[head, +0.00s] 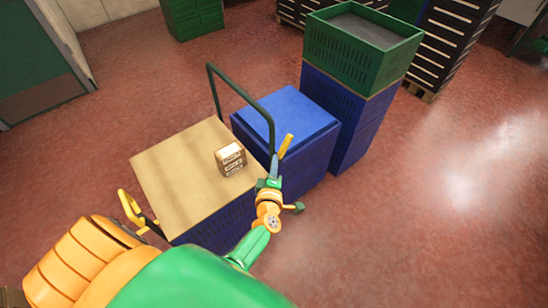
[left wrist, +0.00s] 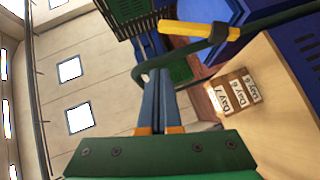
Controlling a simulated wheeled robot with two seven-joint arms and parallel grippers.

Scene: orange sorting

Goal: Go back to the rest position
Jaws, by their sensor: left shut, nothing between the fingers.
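My left gripper (head: 275,160) is shut and empty. It is raised in front of the blue crates, just right of the wooden-topped stand. In the left wrist view, its two blue-grey fingers (left wrist: 160,75) lie together, pointing away from the camera. My right gripper is in neither view. No oranges can be made out.
A small box with day labels (head: 230,159) stands on the wooden top (head: 180,165). A dark rail with a yellow grip (head: 286,146) rises close to my left gripper. Blue crates (head: 285,115) and a green crate (head: 360,45) stand behind. Floor at right is clear.

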